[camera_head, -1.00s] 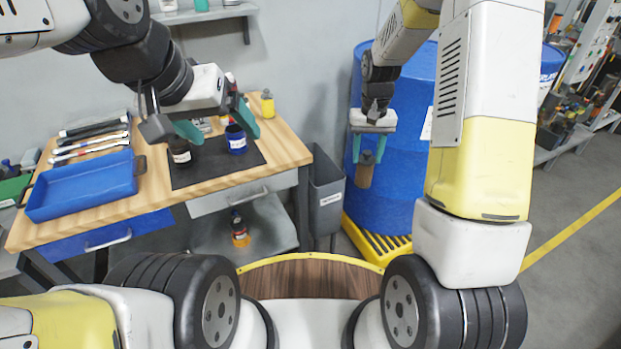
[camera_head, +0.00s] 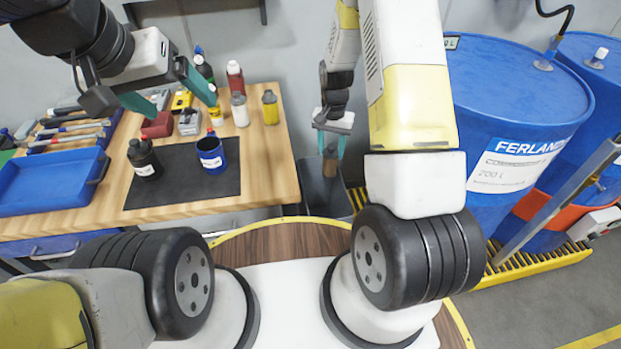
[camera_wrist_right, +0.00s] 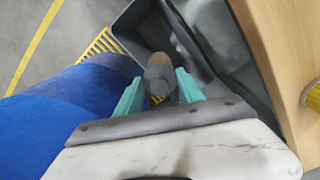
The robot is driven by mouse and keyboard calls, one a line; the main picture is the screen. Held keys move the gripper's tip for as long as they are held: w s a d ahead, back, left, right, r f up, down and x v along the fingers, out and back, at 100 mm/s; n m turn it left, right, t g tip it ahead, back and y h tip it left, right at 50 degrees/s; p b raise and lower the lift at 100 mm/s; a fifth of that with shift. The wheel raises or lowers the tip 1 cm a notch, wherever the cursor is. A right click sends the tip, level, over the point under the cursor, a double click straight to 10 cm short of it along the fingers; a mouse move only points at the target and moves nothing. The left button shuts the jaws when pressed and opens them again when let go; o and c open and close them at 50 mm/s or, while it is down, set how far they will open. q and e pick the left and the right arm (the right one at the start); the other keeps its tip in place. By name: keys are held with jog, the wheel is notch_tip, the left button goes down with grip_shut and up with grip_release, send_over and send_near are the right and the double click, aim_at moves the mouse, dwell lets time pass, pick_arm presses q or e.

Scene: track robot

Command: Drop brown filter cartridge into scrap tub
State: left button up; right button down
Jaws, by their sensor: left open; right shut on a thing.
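The brown filter cartridge (camera_head: 330,165) hangs upright in my right gripper (camera_head: 333,140), which is shut on its upper part. In the right wrist view the cartridge (camera_wrist_right: 163,72) shows between the teal fingers of the right gripper (camera_wrist_right: 160,90), its grey cap toward the camera. The grey scrap tub (camera_head: 312,190) is beside the workbench; in the right wrist view the tub (camera_wrist_right: 203,35) lies behind the cartridge. The cartridge overlaps the tub opening in both views; its exact height over the rim is hard to tell. My left gripper (camera_head: 165,97) is open and empty above the workbench.
The wooden workbench (camera_head: 270,140) holds a black mat (camera_head: 190,190), several bottles and a blue tray (camera_head: 45,185). Blue drums (camera_head: 510,90) stand on a yellow grated pallet (camera_head: 540,262) right of the tub.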

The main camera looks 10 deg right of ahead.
jog(key=shift+w+f, duration=0.25)
jog(key=shift+f, duration=2.8)
jog(key=c, duration=0.6)
grip_release()
jog(key=shift+c, duration=0.2)
notch_tip(320, 180, up, 8)
jog(key=shift+f, duration=0.1)
